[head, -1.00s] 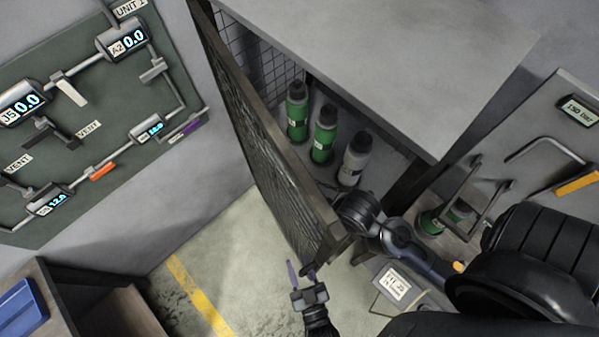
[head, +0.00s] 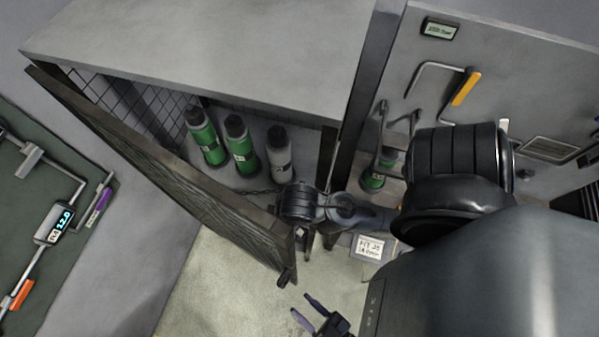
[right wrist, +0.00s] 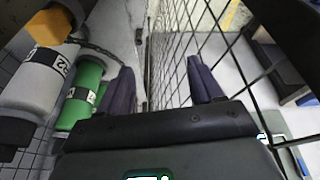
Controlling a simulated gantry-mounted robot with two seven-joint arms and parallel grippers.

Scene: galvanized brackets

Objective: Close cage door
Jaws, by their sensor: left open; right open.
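The cage door (head: 170,185), a dark-framed mesh panel, stands open, swung out from the cage (head: 210,50). Its free end with a latch piece (head: 288,275) points down toward the picture's bottom. My right arm reaches in beside that free end, and its gripper is hidden there in the head view. In the right wrist view my right gripper (right wrist: 160,66) is open, close to the door mesh (right wrist: 240,50); I cannot tell whether it touches. My left gripper (head: 303,306) is open and empty, below the door's free end and apart from it.
Green canisters (head: 240,150) and a white-grey one (head: 279,152) stand inside the cage, and a chain hangs near them. A grey board with handles (head: 500,70) is at the right. Open floor (head: 200,290) lies below the door.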

